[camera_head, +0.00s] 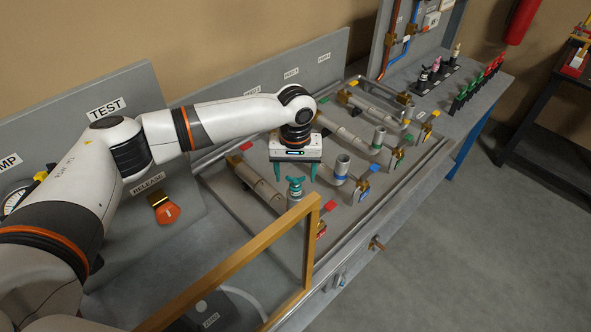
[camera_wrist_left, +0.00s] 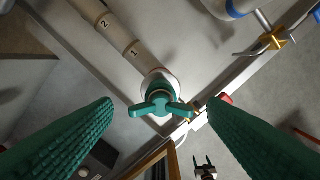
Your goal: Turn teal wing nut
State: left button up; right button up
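The teal wing nut (camera_head: 295,187) sits on top of the end fitting of the pipe marked 1 and 2. In the left wrist view the wing nut (camera_wrist_left: 160,107) lies between my fingers, its two wings pointing left and right. My left gripper (camera_head: 296,171) is open above it, with teal ribbed fingers on either side. In the left wrist view the left gripper (camera_wrist_left: 160,112) has clear gaps to both wings. What looks like my right gripper (camera_wrist_left: 205,167) shows small beyond the bench edge, its two dark prongs apart. It is not in the head view.
A yellow-brown frame (camera_head: 250,253) stands close in front of the wing nut. Parallel pipes with a blue-banded fitting (camera_head: 341,169) and a green-banded one (camera_head: 378,138) lie to the right. An orange release knob (camera_head: 166,211) is at the left.

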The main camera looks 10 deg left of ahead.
pick_arm(q)
jog(key=shift+w, duration=0.1)
jog(key=c, duration=0.9)
